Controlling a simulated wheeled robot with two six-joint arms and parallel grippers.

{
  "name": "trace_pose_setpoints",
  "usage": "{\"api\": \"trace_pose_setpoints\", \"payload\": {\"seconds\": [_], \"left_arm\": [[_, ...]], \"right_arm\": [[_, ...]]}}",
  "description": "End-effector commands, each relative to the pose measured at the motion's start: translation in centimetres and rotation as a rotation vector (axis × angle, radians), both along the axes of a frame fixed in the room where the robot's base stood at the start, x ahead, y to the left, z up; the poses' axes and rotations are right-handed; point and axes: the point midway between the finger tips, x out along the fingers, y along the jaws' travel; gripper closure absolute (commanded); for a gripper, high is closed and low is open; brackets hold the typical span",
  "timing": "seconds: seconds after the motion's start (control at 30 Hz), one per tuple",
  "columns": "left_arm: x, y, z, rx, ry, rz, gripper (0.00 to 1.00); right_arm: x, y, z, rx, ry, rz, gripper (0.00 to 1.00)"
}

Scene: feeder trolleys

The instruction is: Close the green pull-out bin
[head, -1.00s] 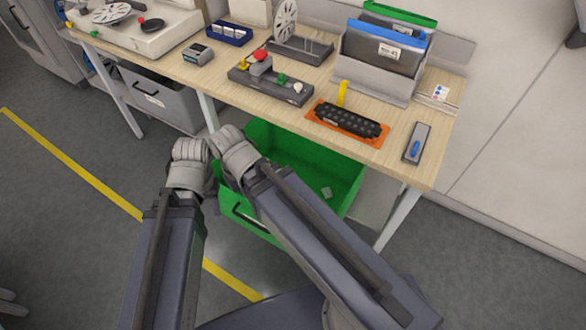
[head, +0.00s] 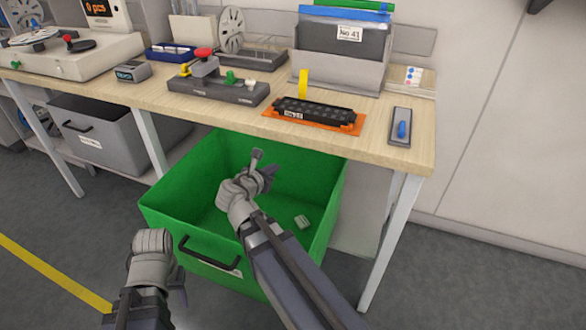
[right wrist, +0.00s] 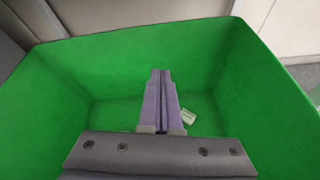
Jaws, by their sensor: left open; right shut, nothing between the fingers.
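The green pull-out bin (head: 165,225) stands out from under the workbench, open at the top. Its dark handle (head: 210,258) is on the front wall. My right gripper (head: 257,158) is over the bin's opening, its fingers shut and empty. In the right wrist view the shut fingers (right wrist: 162,100) point into the bin (right wrist: 110,65), whose walls surround them. Whether they touch the bin, I cannot tell. My left gripper (head: 176,286) is low, left of the bin's front and apart from the handle; its fingertips are mostly hidden behind the wrist.
A small pale item (head: 302,222) lies on the bin's floor. The wooden benchtop (head: 230,112) above carries several devices and file holders. A bench leg (head: 388,240) stands right of the bin. A grey bin (head: 105,140) sits under the bench at left. The floor at left is free.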

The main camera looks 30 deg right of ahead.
Motion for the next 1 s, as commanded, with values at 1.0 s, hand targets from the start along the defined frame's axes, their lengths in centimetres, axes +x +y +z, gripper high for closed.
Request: {"api": "trace_pose_setpoints", "payload": {"seconds": [1.0], "left_arm": [[0.0, 0.0, -6.1, -0.002, -0.001, -0.006, 0.53]], "right_arm": [[7.1, -9.2, -4.1, -0.194, 0.097, 0.083, 1.0]]}}
